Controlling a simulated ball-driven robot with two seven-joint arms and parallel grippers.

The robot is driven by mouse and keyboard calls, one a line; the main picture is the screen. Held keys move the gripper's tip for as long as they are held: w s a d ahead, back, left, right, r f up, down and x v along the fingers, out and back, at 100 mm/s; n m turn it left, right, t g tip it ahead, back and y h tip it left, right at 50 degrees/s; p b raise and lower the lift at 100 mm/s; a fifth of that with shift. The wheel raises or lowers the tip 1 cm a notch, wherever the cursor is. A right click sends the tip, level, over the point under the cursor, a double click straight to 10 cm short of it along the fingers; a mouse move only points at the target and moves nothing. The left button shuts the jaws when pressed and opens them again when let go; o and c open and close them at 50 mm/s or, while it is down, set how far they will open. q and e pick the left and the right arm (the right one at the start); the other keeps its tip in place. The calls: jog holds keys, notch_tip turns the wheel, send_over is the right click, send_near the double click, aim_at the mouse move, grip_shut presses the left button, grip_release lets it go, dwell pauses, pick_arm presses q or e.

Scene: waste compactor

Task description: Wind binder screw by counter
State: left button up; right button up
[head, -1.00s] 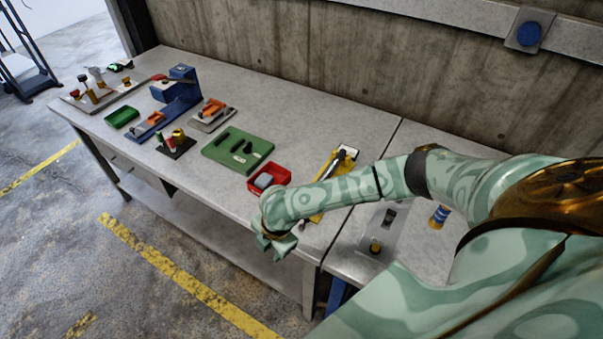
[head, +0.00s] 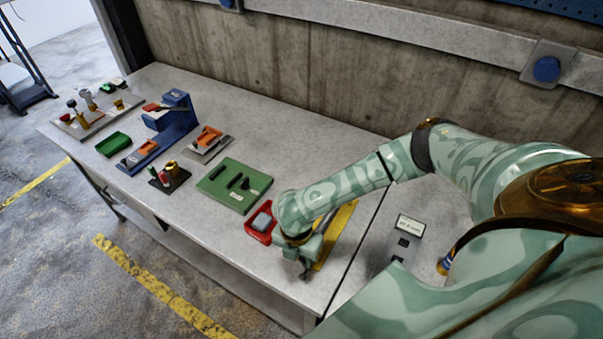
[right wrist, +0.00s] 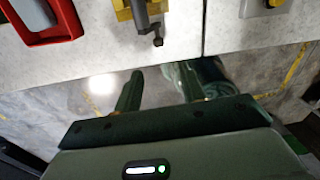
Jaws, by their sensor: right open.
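The yellow binder (head: 336,236) lies near the bench's front edge, partly hidden behind my right arm. In the right wrist view its yellow body (right wrist: 122,9) carries a grey screw (right wrist: 141,17) with a small dark crank end (right wrist: 157,38) towards the bench edge. My right gripper (head: 305,272) is open and empty. In the right wrist view the gripper's two fingers (right wrist: 160,84) show against the floor beyond the bench edge, apart from the crank. A panel with a small labelled plate (head: 410,226), perhaps the counter, stands right of the binder; its marks are unreadable. My left gripper is out of view.
A red tray (head: 249,231) with a grey block sits left of the binder. A green board (head: 215,195) and several fixtures, including a blue one (head: 176,121), stand farther left. A concrete wall (head: 270,60) closes the back. The bench between board and wall is clear.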

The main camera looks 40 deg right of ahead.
aim_at(300, 276)
jog(key=f, duration=0.3)
jog(key=f+b, duration=0.1)
jog(key=f, duration=0.3)
jog(key=f+b, duration=0.1)
jog(key=f, duration=0.3)
jog(key=shift+s+d+f, duration=0.15)
jog(key=shift+d+f, duration=0.1)
grip_shut()
jog(key=shift+t+p, duration=0.4)
jog(key=shift+a+f+t+y+p, duration=0.1)
jog(key=shift+t+y+p, duration=0.4)
jog(key=shift+t, duration=0.3)
jog(key=shift+f+t+y, duration=0.2)
jog(key=shift+t+y, duration=0.1)
jog(key=shift+t, duration=0.5)
jog(key=shift+w+a+t, duration=0.1)
jog(key=shift+w+t, duration=0.3)
jog(key=shift+t, duration=0.2)
